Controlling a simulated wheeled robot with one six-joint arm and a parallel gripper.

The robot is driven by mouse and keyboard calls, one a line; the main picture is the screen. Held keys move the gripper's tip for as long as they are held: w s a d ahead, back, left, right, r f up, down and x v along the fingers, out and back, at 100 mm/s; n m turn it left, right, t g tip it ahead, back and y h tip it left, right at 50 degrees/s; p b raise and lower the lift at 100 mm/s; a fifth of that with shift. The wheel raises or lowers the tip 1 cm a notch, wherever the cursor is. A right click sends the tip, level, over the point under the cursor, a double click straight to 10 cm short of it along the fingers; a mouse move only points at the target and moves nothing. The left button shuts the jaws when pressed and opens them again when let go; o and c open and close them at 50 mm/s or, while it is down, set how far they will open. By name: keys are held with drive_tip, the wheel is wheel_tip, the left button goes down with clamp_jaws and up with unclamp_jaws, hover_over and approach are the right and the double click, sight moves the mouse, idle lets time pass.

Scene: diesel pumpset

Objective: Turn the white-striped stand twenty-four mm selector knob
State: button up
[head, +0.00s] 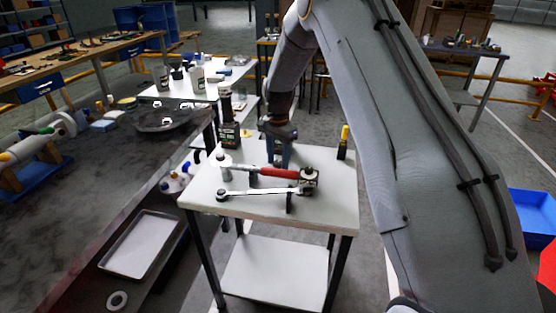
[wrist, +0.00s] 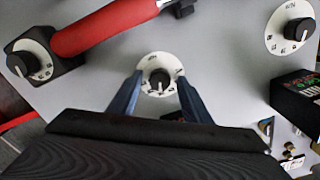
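In the wrist view a round black selector knob (wrist: 160,79) with a light pointer line sits on a white marked dial. My gripper (wrist: 160,84) is open, its two blue fingers apart on either side of this knob; I cannot tell whether they touch it. A second white-dial knob (wrist: 297,29) is at the upper right, and a knob on a black square base (wrist: 31,64) is at the left. The markings are too small to tell which is twenty-four mm. In the head view my gripper (head: 279,156) points down at the white stand top (head: 325,213), and its fingers hide the knob.
A red-handled tool (head: 275,172) and a wrench (head: 255,193) lie on the stand in front of my gripper. A black bottle (head: 229,137) stands at the left and a yellow-and-black tool (head: 343,142) at the right. A dark workbench (head: 80,210) is close on the left.

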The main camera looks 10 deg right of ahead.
sight(278, 162)
wheel_tip(278, 162, up, 8)
drive_tip(key=shift+f+b, duration=0.1)
drive_tip(key=shift+b, duration=0.7)
drive_tip(key=shift+s, duration=0.1)
drive_tip(key=s+d+n, duration=0.1)
drive_tip(key=s+n, duration=0.2)
drive_tip(key=s, duration=0.9)
drive_tip(key=s+d+n, duration=0.1)
drive_tip(key=s+n, duration=0.3)
drive_tip(key=s, duration=0.8)
drive_tip(key=s+d+r+n, duration=0.1)
drive_tip(key=s+d+n, duration=0.1)
drive_tip(key=s, duration=1)
drive_tip(key=shift+n, duration=0.8)
